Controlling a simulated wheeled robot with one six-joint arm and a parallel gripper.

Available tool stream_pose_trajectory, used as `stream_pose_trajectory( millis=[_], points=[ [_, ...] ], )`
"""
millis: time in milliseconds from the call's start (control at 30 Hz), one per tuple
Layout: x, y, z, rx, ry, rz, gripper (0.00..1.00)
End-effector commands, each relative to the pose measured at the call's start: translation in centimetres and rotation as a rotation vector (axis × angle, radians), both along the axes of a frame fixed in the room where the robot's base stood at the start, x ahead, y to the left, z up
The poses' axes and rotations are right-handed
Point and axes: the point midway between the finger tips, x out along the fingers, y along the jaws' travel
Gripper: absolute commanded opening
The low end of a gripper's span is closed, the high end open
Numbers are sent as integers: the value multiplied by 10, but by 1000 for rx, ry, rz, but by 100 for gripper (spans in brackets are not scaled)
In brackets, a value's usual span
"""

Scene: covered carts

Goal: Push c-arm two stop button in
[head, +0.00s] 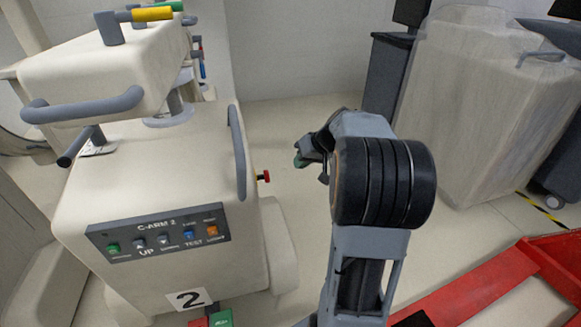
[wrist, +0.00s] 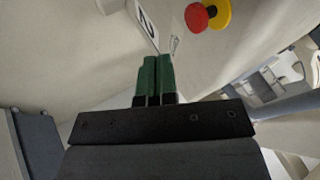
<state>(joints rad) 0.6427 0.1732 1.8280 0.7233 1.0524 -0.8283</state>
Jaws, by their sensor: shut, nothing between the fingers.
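The c-arm two (head: 160,190) is a cream machine at the left of the head view, with a panel (head: 158,233) reading C-ARM 2 on its front. In the wrist view the red stop button (wrist: 197,17) shows with a yellow collar near the top, right of the fingertips. My gripper (head: 301,153) is to the right of the machine, apart from the button. In the wrist view my gripper's green fingers (wrist: 152,60) are together and empty.
Grey handles (head: 238,150) stick out from the machine. A covered cart (head: 480,100) stands at the back right beside a dark bin (head: 387,75). A red frame (head: 480,285) lies on the floor at lower right. Open floor lies between machine and cart.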

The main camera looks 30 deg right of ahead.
Motion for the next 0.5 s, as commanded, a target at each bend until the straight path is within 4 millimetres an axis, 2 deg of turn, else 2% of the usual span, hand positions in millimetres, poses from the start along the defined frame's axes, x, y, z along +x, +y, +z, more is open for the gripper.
stream_pose_trajectory(
  millis=[33, 200, 500],
  points=[
    [-3, -3, 8, -2, -2, -2, 0],
    [-11, -8, 19, 0, -1, -2, 0],
    [-14, -10, 24, 0, -1, 1, 0]
  ],
)
